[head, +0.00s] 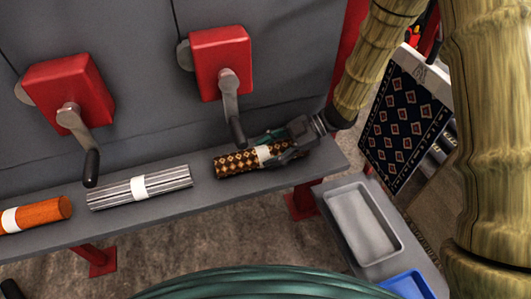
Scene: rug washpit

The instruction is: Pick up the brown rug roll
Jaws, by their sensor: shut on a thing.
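The brown rug roll (235,163), patterned with pale diamonds and wrapped by a white band, is at the right part of the grey shelf (150,225). My gripper (275,153) comes in from the right and is shut on the brown rug roll around its banded middle. The fingers cover part of the band and of the roll's right half. The roll looks to be on or just above the shelf; I cannot tell which.
A grey striped roll (165,183) and an orange roll (45,213) lie further left on the shelf. Red crank boxes (220,60) (70,95) with hanging handles stand behind. A grey tray (362,222) and a blue bin (408,285) are at lower right. A dark patterned rug (402,125) hangs right.

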